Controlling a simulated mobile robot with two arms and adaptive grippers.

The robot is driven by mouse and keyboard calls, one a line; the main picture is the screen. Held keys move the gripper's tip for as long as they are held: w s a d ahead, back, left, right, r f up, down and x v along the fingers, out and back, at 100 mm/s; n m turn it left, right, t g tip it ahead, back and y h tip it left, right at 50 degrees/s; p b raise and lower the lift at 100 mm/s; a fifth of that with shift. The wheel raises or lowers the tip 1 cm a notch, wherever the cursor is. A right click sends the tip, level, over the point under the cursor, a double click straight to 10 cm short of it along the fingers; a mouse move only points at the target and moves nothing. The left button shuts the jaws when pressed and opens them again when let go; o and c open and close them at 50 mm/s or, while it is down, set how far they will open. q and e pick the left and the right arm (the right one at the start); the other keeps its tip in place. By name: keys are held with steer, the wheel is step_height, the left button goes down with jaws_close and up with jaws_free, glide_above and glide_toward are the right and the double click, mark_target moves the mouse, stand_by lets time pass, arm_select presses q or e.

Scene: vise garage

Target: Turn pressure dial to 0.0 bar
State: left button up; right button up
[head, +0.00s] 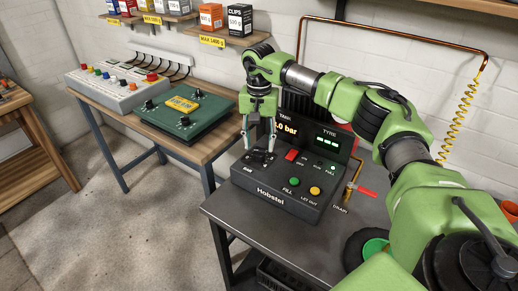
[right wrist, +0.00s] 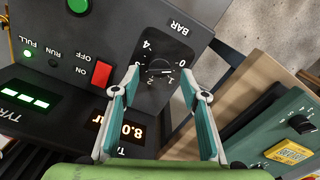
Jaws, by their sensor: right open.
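The black Hobstel console (head: 283,185) stands on the dark bench. Its pressure dial (right wrist: 160,68), on a panel marked BAR with a number scale, shows in the right wrist view; its exact setting is hard to read. In the head view the dial (head: 259,158) is at the console's left end, partly hidden by my right gripper (head: 259,148). That gripper points down over the dial, open, its fingertips (right wrist: 160,76) on either side of the knob in the wrist view. I cannot tell whether they touch it. The tank display (right wrist: 122,128) seems to read 8.0 bar, partly hidden. My left gripper is not in view.
A red switch (head: 291,155) is close right of the gripper, with a green button (head: 295,182) and yellow button (head: 315,191) in front. A red drain handle (head: 367,191) is at right. A green panel box (head: 183,115) stands on the wooden table at left.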

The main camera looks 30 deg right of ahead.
mark_target(259, 151)
step_height(259, 151, up, 9)
steer(key=shift+f, duration=0.15)
steer(key=shift+f, duration=0.1)
stand_by(0.5)
